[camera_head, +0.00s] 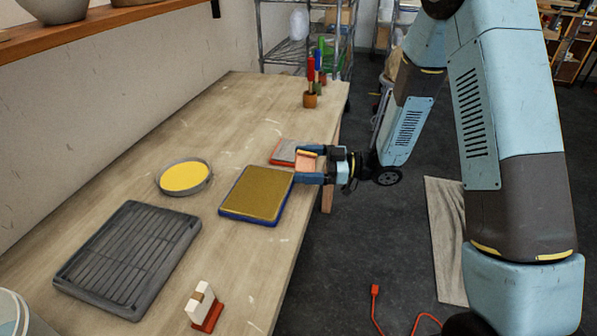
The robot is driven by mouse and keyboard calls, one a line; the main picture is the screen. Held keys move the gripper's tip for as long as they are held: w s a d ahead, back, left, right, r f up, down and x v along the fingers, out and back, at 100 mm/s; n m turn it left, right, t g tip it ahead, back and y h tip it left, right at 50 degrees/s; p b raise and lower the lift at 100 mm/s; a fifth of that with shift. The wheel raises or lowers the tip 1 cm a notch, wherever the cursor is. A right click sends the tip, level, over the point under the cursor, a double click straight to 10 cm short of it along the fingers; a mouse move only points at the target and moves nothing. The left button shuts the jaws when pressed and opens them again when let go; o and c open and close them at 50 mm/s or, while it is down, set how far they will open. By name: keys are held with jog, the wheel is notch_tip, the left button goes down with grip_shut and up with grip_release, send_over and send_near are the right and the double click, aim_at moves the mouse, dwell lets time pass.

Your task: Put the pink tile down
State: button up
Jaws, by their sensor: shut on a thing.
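The pink tile (306,163) shows between the two dark blue fingers of my gripper (304,164), near the right edge of the workbench. My gripper is shut on the tile and reaches in from the right. The fingers hide part of the tile, and I cannot tell whether it touches the bench. A flat grey thing with a red-orange edge (283,150) lies on the bench just left of and behind the tile. A blue tray with a tan surface (257,194) lies in front and to the left; the lower finger is near its right edge.
On the workbench (215,130) are a round dish of yellow (184,178), a dark slatted rack (130,255), a white block on a red base (202,306) and a pot of tools (310,100). The bench's back middle is clear. An orange cable (375,292) lies on the floor.

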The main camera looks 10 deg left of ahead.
jog(key=shift+w+a+f, duration=0.1)
jog(key=shift+f, duration=0.7)
jog(key=shift+w+a+f, duration=0.1)
jog(key=shift+f, duration=0.7)
jog(key=shift+f, duration=0.15)
jog(key=o, duration=0.8)
jog(key=shift+o, duration=0.2)
jog(key=w+d, duration=0.2)
jog(key=d, duration=1.1)
jog(key=shift+d+r, duration=0.2)
jog(key=shift+d, duration=0.15)
